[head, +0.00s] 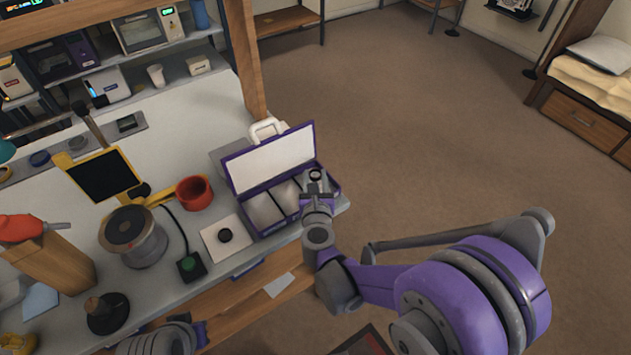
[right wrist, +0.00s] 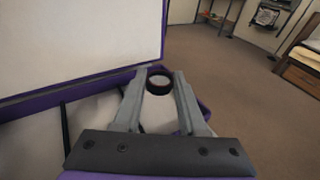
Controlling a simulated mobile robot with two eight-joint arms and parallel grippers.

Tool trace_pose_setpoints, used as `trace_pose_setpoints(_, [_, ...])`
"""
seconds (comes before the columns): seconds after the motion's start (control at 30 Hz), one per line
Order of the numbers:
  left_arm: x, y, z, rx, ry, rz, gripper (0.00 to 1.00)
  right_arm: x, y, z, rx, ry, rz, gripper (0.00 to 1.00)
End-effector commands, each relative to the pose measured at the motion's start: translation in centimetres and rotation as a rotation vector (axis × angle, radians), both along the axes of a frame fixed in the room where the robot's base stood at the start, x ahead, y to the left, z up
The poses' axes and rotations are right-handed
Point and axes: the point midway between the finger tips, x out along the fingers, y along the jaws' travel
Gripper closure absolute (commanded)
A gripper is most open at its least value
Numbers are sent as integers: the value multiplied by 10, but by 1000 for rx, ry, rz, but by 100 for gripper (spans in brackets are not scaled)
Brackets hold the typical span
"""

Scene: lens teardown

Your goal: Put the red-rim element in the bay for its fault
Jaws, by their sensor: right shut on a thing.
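A small round lens element (right wrist: 159,82) with a dark rim, faintly reddish at its lower edge, sits between the fingertips of my right gripper (right wrist: 158,86). In the head view the element (head: 316,175) shows as a dark ring at the tip of my right gripper (head: 316,183). The gripper is shut on it above the right end of an open purple case (head: 262,230). The case has pale bays split by dark dividers, and its white-lined lid (head: 270,160) stands raised. Bay labels are not readable.
Left of the case, a white pad (head: 214,246) bears a black ring (head: 225,235). A red cup (head: 194,192), a green-button box (head: 188,264), a grey spool-like device (head: 133,236) and a yellow-framed screen (head: 104,175) stand on the bench. Open floor lies to the right.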

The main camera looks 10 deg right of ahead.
Motion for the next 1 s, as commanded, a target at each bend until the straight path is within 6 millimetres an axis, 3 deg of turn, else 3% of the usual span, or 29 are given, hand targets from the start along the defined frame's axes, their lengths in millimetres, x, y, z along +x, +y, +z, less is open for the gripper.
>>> trace_pose_setpoints(0.1, [0, 0, -5, 0, 1, 0, 100, 0, 0, -14, 0, 0, 0, 100])
trace_pose_setpoints(0.83, [0, 0, -16, 0, 5, 0, 100, 0, 0, -25, 0, 0, 0, 100])
trace_pose_setpoints(0.87, [0, 0, -16, 0, 5, 0, 100, 0, 0, -25, 0, 0, 0, 54])
trace_pose_setpoints(1.0, [0, 0, -15, 0, 5, 0, 100, 0, 0, -25, 0, 0, 0, 29])
